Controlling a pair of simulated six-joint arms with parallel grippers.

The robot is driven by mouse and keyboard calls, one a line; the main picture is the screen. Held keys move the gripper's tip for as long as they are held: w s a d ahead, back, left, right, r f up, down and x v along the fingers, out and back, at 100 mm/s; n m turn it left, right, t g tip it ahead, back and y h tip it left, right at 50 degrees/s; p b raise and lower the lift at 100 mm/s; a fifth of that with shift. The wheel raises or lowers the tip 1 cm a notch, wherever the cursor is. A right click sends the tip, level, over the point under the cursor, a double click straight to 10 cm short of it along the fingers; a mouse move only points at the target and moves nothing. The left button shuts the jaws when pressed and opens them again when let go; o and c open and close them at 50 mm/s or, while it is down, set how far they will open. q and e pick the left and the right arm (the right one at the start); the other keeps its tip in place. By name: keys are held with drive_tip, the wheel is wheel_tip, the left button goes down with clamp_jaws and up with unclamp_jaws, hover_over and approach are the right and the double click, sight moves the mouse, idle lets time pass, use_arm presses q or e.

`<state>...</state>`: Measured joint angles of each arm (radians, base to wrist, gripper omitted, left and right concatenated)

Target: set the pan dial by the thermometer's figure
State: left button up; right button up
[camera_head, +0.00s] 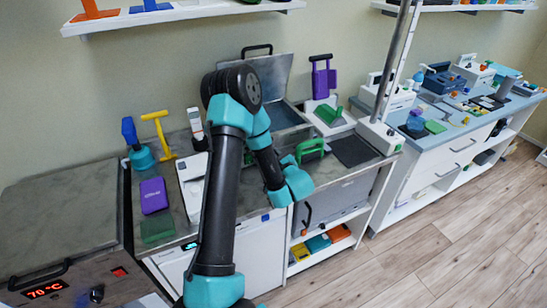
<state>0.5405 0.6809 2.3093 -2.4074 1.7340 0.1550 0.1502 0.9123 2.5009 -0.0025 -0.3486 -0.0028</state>
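The pan's brown front panel (75,285) is at the lower left, below a grey lid (60,220) that lies flat. The panel has a lit red display (45,288) reading 70 °C and a black dial (97,293); its pointer setting is too small to tell. One arm of mine rises left of the middle and bends down over the counter's front. No gripper fingers show, and the other arm is out of view.
A blue-and-teal bottle (138,147), yellow T-handle (158,132), purple block (153,195) and green pad (158,228) stand beside the pan. A green handle (311,149) is near my wrist. An open-lidded steel basin (287,113) is behind. The floor at right is clear.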

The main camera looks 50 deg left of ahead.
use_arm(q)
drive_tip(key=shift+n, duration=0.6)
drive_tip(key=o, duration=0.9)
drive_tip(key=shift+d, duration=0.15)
